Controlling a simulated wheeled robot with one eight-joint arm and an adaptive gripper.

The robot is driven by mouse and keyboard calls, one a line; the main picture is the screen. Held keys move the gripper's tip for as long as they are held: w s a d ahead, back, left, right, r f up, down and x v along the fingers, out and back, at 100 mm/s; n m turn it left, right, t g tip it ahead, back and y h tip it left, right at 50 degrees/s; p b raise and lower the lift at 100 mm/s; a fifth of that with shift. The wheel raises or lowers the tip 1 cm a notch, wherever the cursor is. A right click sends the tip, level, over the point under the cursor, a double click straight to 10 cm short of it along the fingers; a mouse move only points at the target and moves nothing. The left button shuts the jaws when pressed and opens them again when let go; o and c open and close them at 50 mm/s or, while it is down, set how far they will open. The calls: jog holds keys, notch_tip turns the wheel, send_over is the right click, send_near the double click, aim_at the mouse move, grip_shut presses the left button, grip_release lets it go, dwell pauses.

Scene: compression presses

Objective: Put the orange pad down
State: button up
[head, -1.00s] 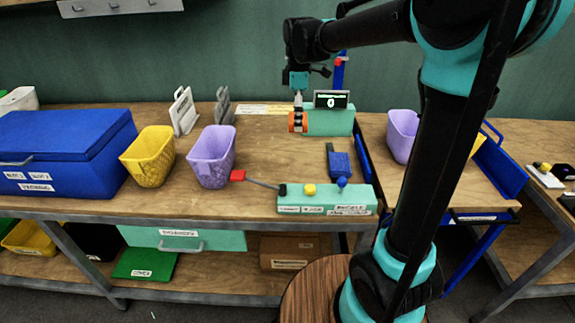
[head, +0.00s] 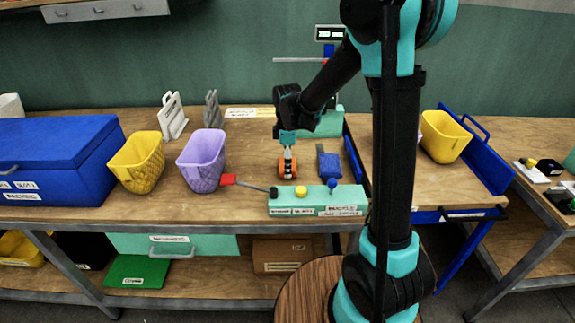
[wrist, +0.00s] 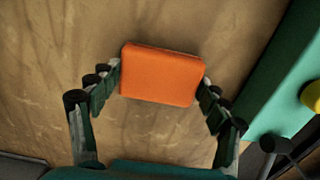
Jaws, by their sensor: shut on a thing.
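The orange pad (head: 294,167) is between the fingers of my gripper (head: 287,163), over the wooden table (head: 250,140). In the wrist view the pad (wrist: 160,75) is a rounded orange block with the gripper fingers (wrist: 160,88) against its left and right sides. The pad is low, close to the tabletop; I cannot tell whether it touches the wood. It is behind the green control panel (head: 335,207), right of the purple basket (head: 202,163) and left of the blue block (head: 329,166).
The control panel has yellow and blue buttons, and a red-ended lever (head: 229,180) sticks out to its left. A yellow basket (head: 137,163) and a big blue box (head: 60,150) stand further left. Bare wood lies around the pad. A green press base (head: 330,125) stands behind.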

jog(key=shift+f, duration=0.25)
jog(key=shift+f, duration=0.1)
jog(key=o, duration=1.2)
notch_tip(320, 180, up, 12)
jog(key=shift+r, duration=0.15)
jog(key=shift+s, duration=0.1)
